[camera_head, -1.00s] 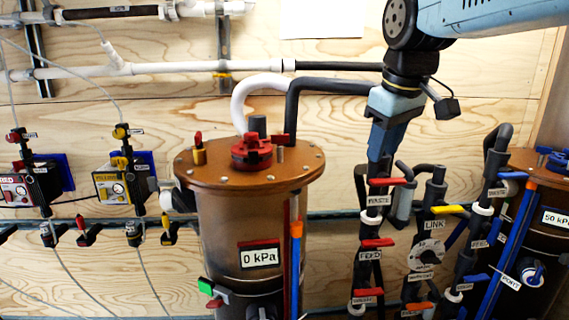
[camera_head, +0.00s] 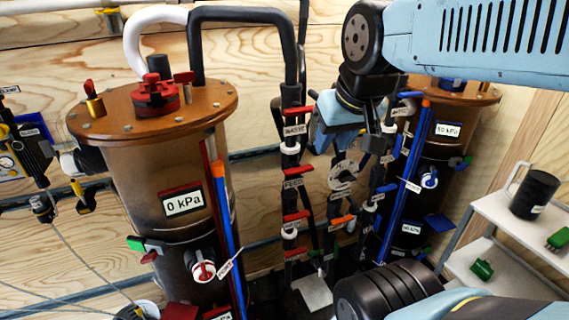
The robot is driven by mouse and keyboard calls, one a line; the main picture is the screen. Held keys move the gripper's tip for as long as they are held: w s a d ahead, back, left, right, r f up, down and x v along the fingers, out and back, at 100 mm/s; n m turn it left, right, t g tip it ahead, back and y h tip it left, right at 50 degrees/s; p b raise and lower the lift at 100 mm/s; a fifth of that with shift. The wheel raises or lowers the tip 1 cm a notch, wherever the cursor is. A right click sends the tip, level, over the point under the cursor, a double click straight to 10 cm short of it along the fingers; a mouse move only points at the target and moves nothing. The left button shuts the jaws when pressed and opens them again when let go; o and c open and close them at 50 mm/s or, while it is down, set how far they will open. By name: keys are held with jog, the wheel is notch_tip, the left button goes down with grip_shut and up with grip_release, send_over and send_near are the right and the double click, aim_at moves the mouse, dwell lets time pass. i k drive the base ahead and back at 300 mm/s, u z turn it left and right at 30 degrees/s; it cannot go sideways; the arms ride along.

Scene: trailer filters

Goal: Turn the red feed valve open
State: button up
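The FEED valve has a red lever handle (camera_head: 298,168), lying roughly crosswise on a dark vertical pipe, with a white FEED label (camera_head: 293,184) just below it. Another red handle (camera_head: 298,110) sits above it over the WASTE label (camera_head: 295,130). My gripper (camera_head: 322,146) hangs to the right of and above the FEED handle in the picture, apart from it as far as I can see. Its fingers are small and overlap the dark pipes behind, so their opening is unclear. No valve handle is visibly held.
A brown-topped tank (camera_head: 165,105) reading 0 kPa stands left of the valves, with blue and red pipes on its side. More red handles (camera_head: 296,216) and an orange handle (camera_head: 342,219) lie lower. A second tank (camera_head: 445,165) and a grey shelf (camera_head: 505,220) are right.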

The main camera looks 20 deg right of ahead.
aim_at(296, 169)
jog(key=u, duration=0.25)
jog(key=k, duration=1.45)
jog(key=z, duration=0.6)
jog(key=i, duration=0.5)
jog(key=z, duration=0.05)
